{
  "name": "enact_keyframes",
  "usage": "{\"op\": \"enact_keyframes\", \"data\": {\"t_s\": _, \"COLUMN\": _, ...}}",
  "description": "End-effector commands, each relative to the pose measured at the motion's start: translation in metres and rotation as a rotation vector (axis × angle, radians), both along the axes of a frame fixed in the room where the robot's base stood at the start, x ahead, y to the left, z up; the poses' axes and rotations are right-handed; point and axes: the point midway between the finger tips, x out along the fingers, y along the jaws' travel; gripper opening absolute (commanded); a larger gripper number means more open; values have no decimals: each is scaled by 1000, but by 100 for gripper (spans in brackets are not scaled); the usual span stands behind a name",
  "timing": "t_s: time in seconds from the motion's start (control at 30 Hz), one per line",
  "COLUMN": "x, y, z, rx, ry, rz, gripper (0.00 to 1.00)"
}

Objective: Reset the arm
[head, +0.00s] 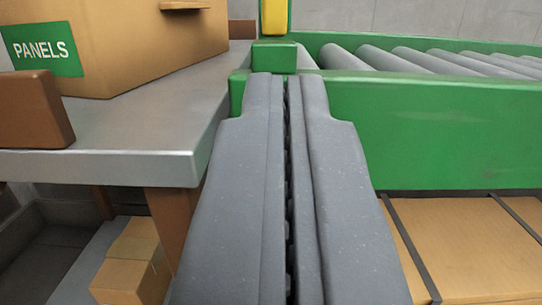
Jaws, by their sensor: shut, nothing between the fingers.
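My gripper (286,80) reaches up the middle of the head view, grey, with its two fingers shut against each other along a thin dark seam. Nothing shows between the fingers. Its tips overlap the left end of the green conveyor frame in the picture; I cannot tell whether they touch it. No buffing brush can be made out in this view.
A metal table (140,165) stands left, holding a cardboard box (140,45) labelled PANELS and a brown block (35,112). A green roller conveyor (450,130) runs right, with a yellow post (274,16) behind its end. Cardboard boxes (470,240) lie below it, and smaller ones (130,270) under the table.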

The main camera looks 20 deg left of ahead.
Motion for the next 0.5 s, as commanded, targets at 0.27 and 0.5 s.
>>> {"op": "enact_keyframes", "data": {"t_s": 0.27, "x": 0, "y": 3, "z": 3, "rx": 1, "ry": -5, "rz": 4, "gripper": 0}}
{"op": "enact_keyframes", "data": {"t_s": 0.5, "x": 9, "y": 2, "z": 16, "rx": -6, "ry": -7, "rz": -3, "gripper": 0}}
